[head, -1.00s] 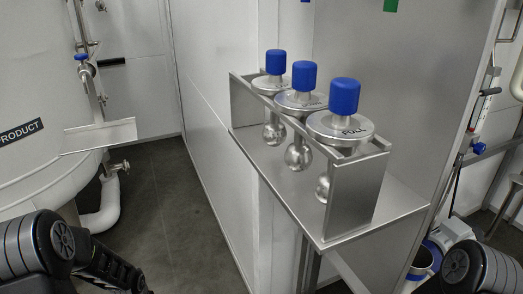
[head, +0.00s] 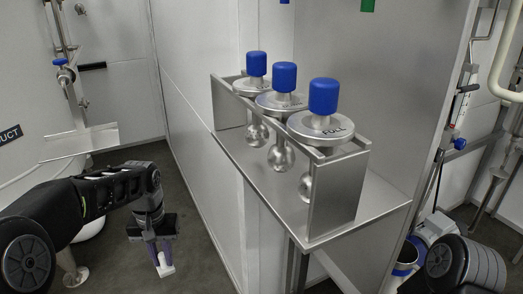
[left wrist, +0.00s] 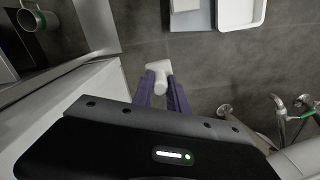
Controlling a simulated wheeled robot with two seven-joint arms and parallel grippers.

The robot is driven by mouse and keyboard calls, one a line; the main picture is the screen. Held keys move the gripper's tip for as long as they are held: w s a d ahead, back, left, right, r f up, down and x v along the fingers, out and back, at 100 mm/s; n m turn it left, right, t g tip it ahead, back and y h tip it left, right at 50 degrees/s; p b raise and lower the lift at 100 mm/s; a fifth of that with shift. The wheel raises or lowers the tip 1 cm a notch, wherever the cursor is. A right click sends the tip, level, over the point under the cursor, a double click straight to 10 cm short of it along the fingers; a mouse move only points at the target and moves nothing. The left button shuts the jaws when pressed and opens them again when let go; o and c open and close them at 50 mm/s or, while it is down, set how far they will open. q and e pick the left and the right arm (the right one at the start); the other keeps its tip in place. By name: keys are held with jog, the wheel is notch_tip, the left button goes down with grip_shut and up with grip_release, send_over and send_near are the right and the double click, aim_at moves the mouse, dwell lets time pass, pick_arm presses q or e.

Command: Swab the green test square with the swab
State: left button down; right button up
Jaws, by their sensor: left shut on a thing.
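The green test square (head: 368,5) is on the grey wall panel at the top edge of the head view, partly cut off. My left gripper (head: 163,258) points down over the floor, left of the shelf and far from the square. Its purple fingers are shut on a white piece, which I take to be the swab (head: 166,270). In the left wrist view the swab (left wrist: 158,67) shows as a white head between the purple fingertips (left wrist: 163,85). Its remaining part is hidden between the fingers. My right gripper is out of view; only part of my right arm shows at lower right.
A blue square (head: 285,1) is cut off at the top. A white tank (head: 20,170) stands left. Floor between is free.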

pick_arm(q)
jog(key=w+d+r+m, duration=0.2)
jog(key=w+d+r, duration=0.1)
jog(key=d+r, duration=0.4)
notch_tip(320, 180, up, 23)
jog(key=s+p, duration=0.2)
jog(key=p, duration=3.1)
jog(key=shift+s, duration=0.25)
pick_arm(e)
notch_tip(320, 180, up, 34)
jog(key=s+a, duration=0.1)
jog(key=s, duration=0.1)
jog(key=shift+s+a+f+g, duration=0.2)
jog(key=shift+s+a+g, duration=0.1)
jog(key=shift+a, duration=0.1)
pick_arm(q)
jog(key=shift+d+r, duration=0.1)
jog(key=s+f, duration=0.4)
jog(key=f, duration=1.1)
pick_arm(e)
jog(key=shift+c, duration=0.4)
